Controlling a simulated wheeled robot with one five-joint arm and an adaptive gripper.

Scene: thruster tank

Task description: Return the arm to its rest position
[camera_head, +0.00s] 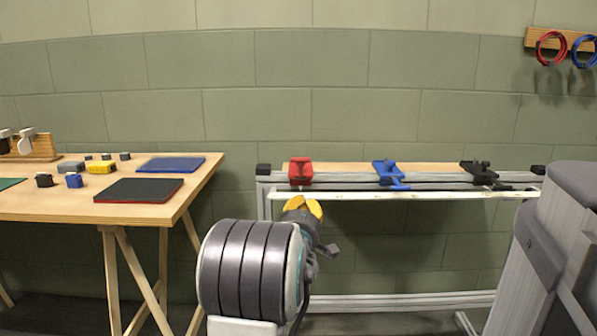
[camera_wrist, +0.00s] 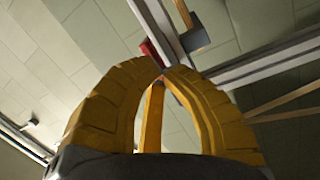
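My gripper (camera_head: 303,207) has yellow fingers and shows in the head view beyond the dark ribbed part of my arm, in front of the left part of the metal frame (camera_head: 420,196). In the wrist view its two fingers (camera_wrist: 162,71) curve together and their tips meet, with nothing seen between the tips. A yellow strip shows in the gap behind the tips; I cannot tell what it is. My arm is raised at the middle of the head view, with the gripper end pointing away from the camera.
On the frame sit a red clamp (camera_head: 300,171), a blue clamp (camera_head: 389,173) and a black clamp (camera_head: 480,172). A wooden table (camera_head: 130,212) with mats and small blocks stands at left. A grey machine (camera_head: 550,250) stands at right. Cable coils (camera_head: 551,48) hang on the wall.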

